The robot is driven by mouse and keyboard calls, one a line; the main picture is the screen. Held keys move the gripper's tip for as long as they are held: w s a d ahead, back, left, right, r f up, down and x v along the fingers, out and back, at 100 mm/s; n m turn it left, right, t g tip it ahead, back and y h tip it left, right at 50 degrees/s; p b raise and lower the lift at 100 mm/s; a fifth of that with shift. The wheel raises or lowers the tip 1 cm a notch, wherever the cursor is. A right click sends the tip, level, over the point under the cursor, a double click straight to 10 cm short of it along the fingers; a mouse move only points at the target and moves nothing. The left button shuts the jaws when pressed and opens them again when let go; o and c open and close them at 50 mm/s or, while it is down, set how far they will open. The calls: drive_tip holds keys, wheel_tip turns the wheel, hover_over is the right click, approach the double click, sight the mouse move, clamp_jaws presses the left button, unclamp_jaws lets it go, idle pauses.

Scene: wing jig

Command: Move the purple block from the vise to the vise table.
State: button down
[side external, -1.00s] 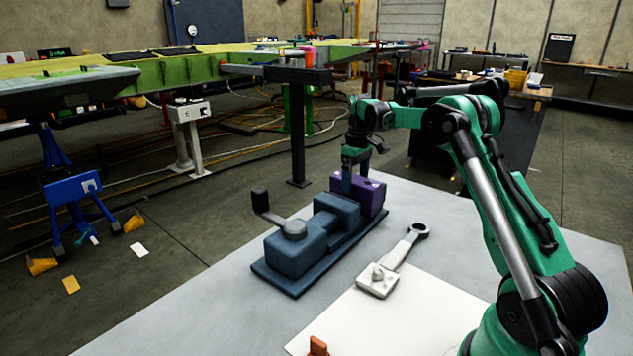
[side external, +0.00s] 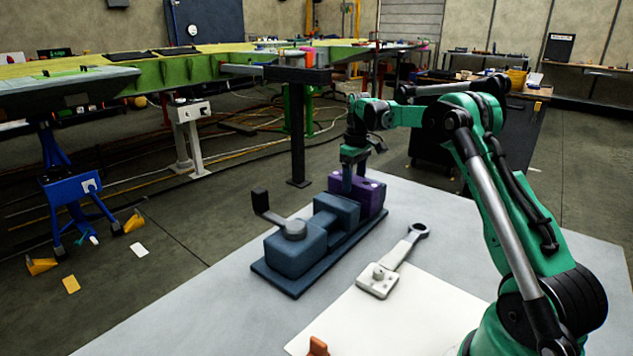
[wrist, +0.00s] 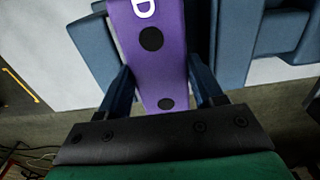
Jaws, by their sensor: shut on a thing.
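The purple block (side external: 372,199) sits in the blue-grey vise (side external: 297,249), at the far end, beside the sliding jaw. My gripper (side external: 350,188) reaches down onto it from above. In the wrist view, the fingers of my gripper (wrist: 162,88) stand on both sides of the purple block (wrist: 155,65), shut on it. The block's face there shows a white letter and two dark round spots. The vise (wrist: 272,32) shows at both sides of the block. The vise table (side external: 215,312) is the light grey top under the vise. The fingertips are partly hidden.
A wrench-like tool with a pale handle (side external: 398,258) lies right of the vise. A white sheet (side external: 400,325) and an orange piece (side external: 318,346) are near the front. The vise's crank handle (side external: 262,203) sticks up at left. Bare table lies left and front of the vise.

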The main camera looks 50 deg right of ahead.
sight(356, 180)
drive_tip(key=shift+a+r, duration=0.15)
drive_tip(key=shift+a, duration=0.1)
drive_tip(key=shift+r, duration=3.05)
drive_tip(key=shift+s+d+r, duration=0.1)
drive_tip(key=shift+s+r, duration=0.05)
drive_tip(key=shift+s, duration=0.2)
drive_tip(key=s+a+f, duration=0.1)
drive_tip(key=s+a, duration=0.2)
drive_tip(key=s, duration=0.9)
drive_tip(key=s+a+f, duration=0.1)
drive_tip(key=s+a, duration=0.2)
drive_tip(key=s, duration=0.9)
drive_tip(key=shift+s+d+f, duration=0.1)
drive_tip(key=shift+f, duration=1.7)
drive_tip(key=shift+s+d+f, duration=0.1)
drive_tip(key=shift+f, duration=1.7)
drive_tip(key=shift+f, duration=0.1)
